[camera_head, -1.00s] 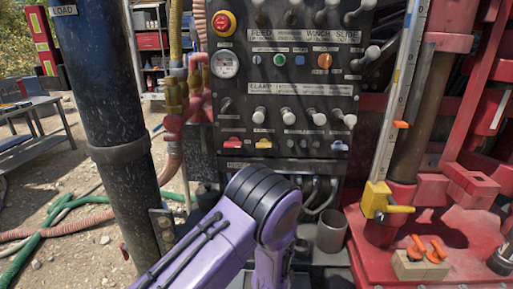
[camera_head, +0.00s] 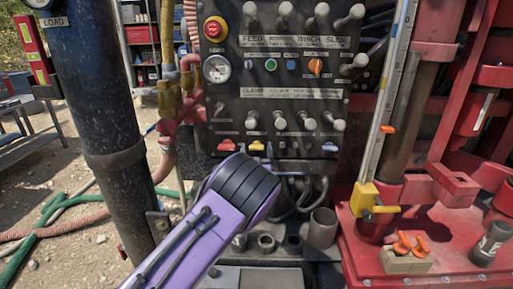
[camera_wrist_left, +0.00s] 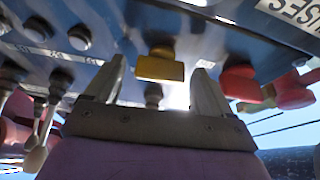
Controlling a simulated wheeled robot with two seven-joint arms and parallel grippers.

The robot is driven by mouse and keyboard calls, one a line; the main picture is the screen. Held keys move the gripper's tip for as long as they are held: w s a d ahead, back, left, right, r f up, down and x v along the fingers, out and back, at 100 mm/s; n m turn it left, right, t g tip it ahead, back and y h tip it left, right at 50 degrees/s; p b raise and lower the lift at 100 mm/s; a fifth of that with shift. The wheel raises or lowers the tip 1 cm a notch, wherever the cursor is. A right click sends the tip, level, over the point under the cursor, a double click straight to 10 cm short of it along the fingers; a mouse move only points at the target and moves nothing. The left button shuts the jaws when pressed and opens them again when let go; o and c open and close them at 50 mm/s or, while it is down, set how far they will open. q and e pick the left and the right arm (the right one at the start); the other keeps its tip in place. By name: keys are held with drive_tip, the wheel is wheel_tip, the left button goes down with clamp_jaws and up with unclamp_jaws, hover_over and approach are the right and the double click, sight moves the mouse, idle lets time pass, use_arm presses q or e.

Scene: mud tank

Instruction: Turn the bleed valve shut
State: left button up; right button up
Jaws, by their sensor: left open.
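Small coloured valve handles line the panel's lower edge: a red one (camera_head: 227,145), a yellow one (camera_head: 256,145) and a blue one (camera_head: 329,146). I cannot read which is the bleed valve. My left purple arm rises from the bottom of the head view to just below the red and yellow handles; its fingers are hidden there. In the left wrist view my left gripper (camera_wrist_left: 160,72) is open, with the yellow handle (camera_wrist_left: 160,66) in line with the gap between its fingers. The red handle (camera_wrist_left: 242,84) is just right of the right finger. I cannot tell whether they touch. My right gripper is not in view.
The control panel (camera_head: 230,105) carries several levers and a gauge (camera_head: 217,68). A thick dark post (camera_head: 105,120) stands left of it. A yellow clamp (camera_head: 368,201) and red machinery are at right. Hoses hang below the panel; a metal cup (camera_head: 321,228) stands there.

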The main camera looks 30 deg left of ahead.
use_arm(q)
drive_tip(key=c, duration=1.1)
drive_tip(key=shift+o, duration=0.2)
drive_tip(key=shift+f+n+g+y+b, duration=0.1)
drive_tip(key=shift+n+g+y+b, duration=0.35)
drive_tip(key=shift+n+b, duration=0.45)
drive_tip(key=shift+f+n+g+y+b, duration=0.1)
drive_tip(key=shift+n+g+y+b, duration=0.3)
drive_tip(key=shift+n, duration=0.8)
drive_tip(key=n+g+y+b, duration=0.1)
drive_tip(key=n, duration=0.2)
drive_tip(key=n+g+b, duration=0.1)
drive_tip(key=n+b, duration=0.1)
drive_tip(key=n, duration=0.1)
drive_tip(key=shift+g+y, duration=0.25)
drive_tip(key=shift+y, duration=0.1)
drive_tip(key=n+g+b, duration=0.1)
drive_tip(key=n, duration=0.2)
drive_tip(key=n+g+b, duration=0.1)
drive_tip(key=n, duration=0.1)
drive_tip(key=shift+w+r+n, duration=0.1)
drive_tip(key=shift+n, duration=0.3)
drive_tip(key=shift+d+r+n+g+h+b, duration=0.1)
drive_tip(key=shift+n+g+h+b, duration=0.3)
drive_tip(key=shift+n, duration=0.9)
drive_tip(key=shift+r+n+g+h+b, duration=0.1)
drive_tip(key=shift+n+g+b, duration=0.55)
drive_tip(key=shift+n, duration=0.65)
